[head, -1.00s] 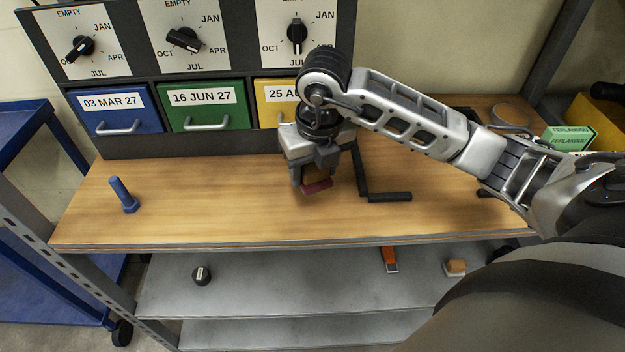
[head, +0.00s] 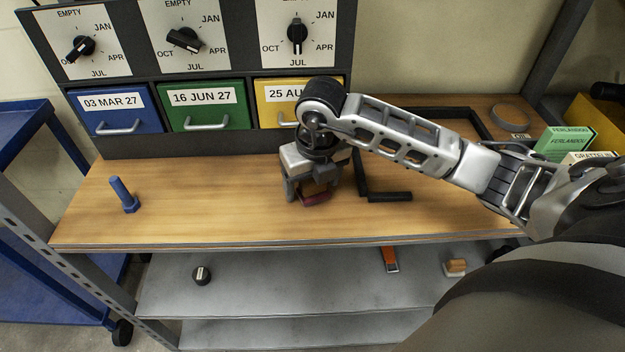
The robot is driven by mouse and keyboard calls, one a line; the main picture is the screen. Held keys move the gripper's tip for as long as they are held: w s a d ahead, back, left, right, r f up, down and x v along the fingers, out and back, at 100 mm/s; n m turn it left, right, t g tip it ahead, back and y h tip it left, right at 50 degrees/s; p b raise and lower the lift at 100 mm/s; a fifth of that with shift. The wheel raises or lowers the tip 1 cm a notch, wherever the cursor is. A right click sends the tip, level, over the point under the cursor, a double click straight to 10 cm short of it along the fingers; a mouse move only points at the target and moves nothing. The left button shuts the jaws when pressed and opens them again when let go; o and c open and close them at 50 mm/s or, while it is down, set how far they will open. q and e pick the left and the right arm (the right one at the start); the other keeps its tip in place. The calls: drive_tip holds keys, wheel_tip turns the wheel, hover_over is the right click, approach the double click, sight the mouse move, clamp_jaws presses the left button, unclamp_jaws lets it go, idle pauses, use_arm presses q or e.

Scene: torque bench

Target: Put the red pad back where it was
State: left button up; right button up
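The red pad (head: 315,199) is a small dark red piece in the head view, low over the middle of the wooden bench top. My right gripper (head: 313,192) points down, with the pad between its fingertips, and looks shut on it. The fingers hide part of the pad. I cannot tell whether the pad touches the bench top. My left gripper is not in view.
A black angled bar (head: 390,196) lies just right of the gripper. Blue, green (head: 205,118) and yellow drawers line the back. Green boxes (head: 565,143) stand at right. The bench between bolt and gripper is clear.

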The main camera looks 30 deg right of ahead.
sight(317, 195)
drive_tip(key=shift+r, duration=0.3)
wheel_tip(317, 195, up, 12)
drive_tip(key=s, duration=0.1)
drive_tip(key=shift+s+a+f, duration=0.15)
drive_tip(key=shift+s+f, duration=0.05)
drive_tip(key=shift+s, duration=0.2)
